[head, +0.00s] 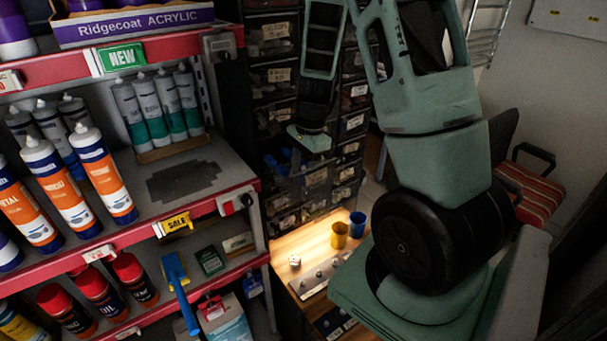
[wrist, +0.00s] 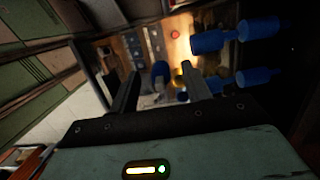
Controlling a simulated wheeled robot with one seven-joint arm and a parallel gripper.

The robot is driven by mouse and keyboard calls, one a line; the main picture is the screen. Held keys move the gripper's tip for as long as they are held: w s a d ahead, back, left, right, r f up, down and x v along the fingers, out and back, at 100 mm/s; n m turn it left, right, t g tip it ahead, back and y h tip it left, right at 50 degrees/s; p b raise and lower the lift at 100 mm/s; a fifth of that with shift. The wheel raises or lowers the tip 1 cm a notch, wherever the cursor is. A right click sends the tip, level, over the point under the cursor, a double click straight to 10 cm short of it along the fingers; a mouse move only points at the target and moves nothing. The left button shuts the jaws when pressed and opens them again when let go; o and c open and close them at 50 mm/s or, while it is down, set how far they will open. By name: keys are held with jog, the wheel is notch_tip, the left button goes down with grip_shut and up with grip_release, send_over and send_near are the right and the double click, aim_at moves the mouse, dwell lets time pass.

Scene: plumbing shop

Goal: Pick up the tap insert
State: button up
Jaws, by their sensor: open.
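My gripper (wrist: 161,70) is open in the wrist view, its two dark fingers apart with nothing held. In the head view its green wrist end (head: 310,138) hangs in front of the drawer cabinet; the fingers are hard to make out there. I cannot identify the tap insert for certain. Several small metal pieces (head: 320,275) sit on a pale strip on the lit wooden counter (head: 290,245), below my gripper. Blue fittings (wrist: 208,41) show beyond and right of the fingers in the wrist view.
A yellow cup (head: 339,235) and a blue cup (head: 357,224) stand on the counter, near a small white object (head: 295,261). The drawer cabinet (head: 275,75) rises behind. A red-edged shelf (head: 200,205) with cartridges and cans fills the left.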

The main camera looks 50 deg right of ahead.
jog(key=shift+a+f, duration=0.15)
jog(key=shift+f, duration=0.5)
grip_shut()
jog(key=shift+r, duration=0.1)
